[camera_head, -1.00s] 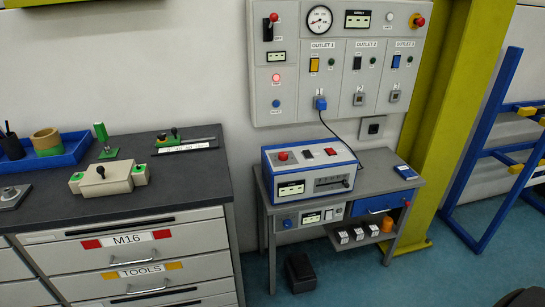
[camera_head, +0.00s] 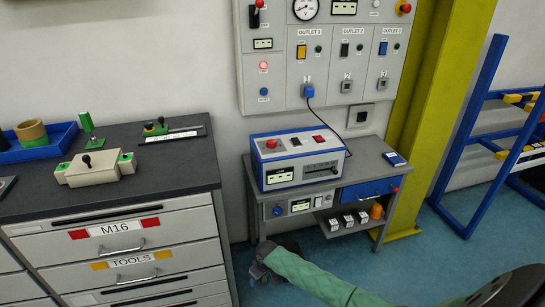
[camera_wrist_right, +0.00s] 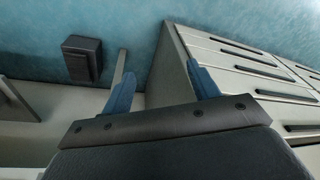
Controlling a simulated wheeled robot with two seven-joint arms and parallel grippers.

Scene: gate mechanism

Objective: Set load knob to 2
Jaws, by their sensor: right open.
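A blue round knob (camera_head: 277,211) sits at the left end of the lower unit (camera_head: 304,205) under the small grey bench's top; its markings are too small to read, and I cannot tell if it is the load knob. A blue-white box with a red button (camera_head: 271,143) stands on the bench above it. My right gripper (camera_head: 262,262) is low in front of the bench's left leg, below the knob and apart from it. In the right wrist view, its two blue fingers (camera_wrist_right: 161,85) are spread with nothing between them. My left gripper is not in view.
A drawer cabinet (camera_head: 115,225) stands left of the bench. A black box (camera_wrist_right: 83,59) is on the floor in the right wrist view. A wall panel (camera_head: 325,60) with a cable from its blue plug is above. A yellow post (camera_head: 420,120) stands at the right.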

